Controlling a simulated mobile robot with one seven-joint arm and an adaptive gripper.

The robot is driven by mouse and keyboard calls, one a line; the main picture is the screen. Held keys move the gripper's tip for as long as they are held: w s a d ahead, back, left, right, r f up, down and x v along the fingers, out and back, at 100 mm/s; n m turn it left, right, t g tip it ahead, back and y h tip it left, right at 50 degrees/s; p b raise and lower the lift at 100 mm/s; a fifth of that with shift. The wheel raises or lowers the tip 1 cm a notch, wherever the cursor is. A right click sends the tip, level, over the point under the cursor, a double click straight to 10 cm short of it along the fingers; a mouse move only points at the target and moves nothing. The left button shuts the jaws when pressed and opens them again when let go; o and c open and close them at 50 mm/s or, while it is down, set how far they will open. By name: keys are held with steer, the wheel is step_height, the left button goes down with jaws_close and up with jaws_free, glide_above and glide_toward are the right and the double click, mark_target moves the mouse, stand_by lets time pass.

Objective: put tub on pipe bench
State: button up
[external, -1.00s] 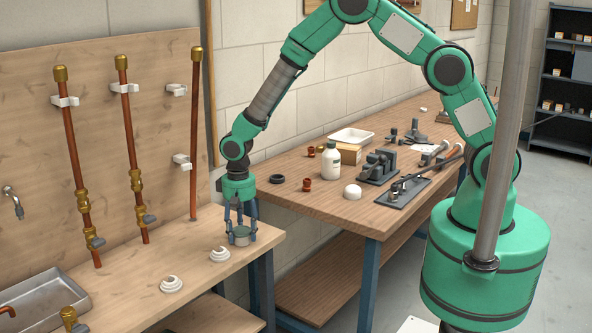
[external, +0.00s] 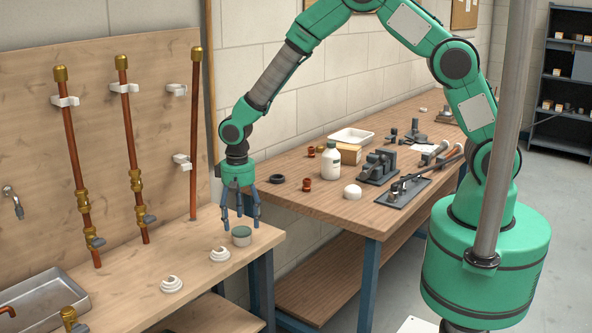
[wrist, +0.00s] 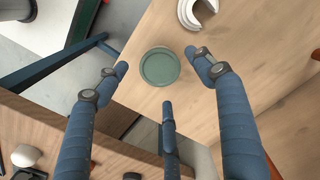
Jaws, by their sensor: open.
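The tub (external: 241,237) is a small round grey container with a green top. It stands upright on the pipe bench (external: 205,262), near its right end. It also shows in the wrist view (wrist: 159,67) as a green disc on the wood, close to the bench's edge. My gripper (external: 241,214) is open above the tub with its fingers pointing down. In the wrist view the three blue fingers spread around the tub's outline, and nothing is held between them.
A metal sink (external: 48,298) is at the bench's left end. Copper pipes (external: 193,140) rise at the back. The second workbench (external: 325,212), holding tools and a white bottle (external: 330,166), stands to the right.

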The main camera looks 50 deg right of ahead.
step_height(320, 180, up, 8)
steer(key=p, duration=0.1)
steer(key=shift+f, duration=0.25)
stand_by(0.5)
step_height(320, 180, up, 15)
steer(key=t, duration=0.1)
glide_above(241, 232)
steer(key=s+d, duration=0.3)
steer(key=d, duration=0.6)
steer(key=s+d+r+n+t, duration=0.1)
steer(key=s+d+r+t, duration=0.1)
steer(key=s+d+r, duration=0.7)
steer(key=s+d+r+t, duration=0.1)
steer(key=s+d+r, duration=0.2)
steer(key=s, duration=0.4)
steer(key=s+d+r, duration=0.3)
steer(key=s+d, duration=0.2)
steer(key=s, duration=0.2)
steer(key=s+d+r+n+t, duration=0.1)
steer(key=s+d+r, duration=0.2)
steer(key=s, duration=0.4)
steer(key=shift+s+d+r+t, duration=0.2)
steer(key=shift+d+t, duration=0.1)
steer(key=shift+d, duration=0.1)
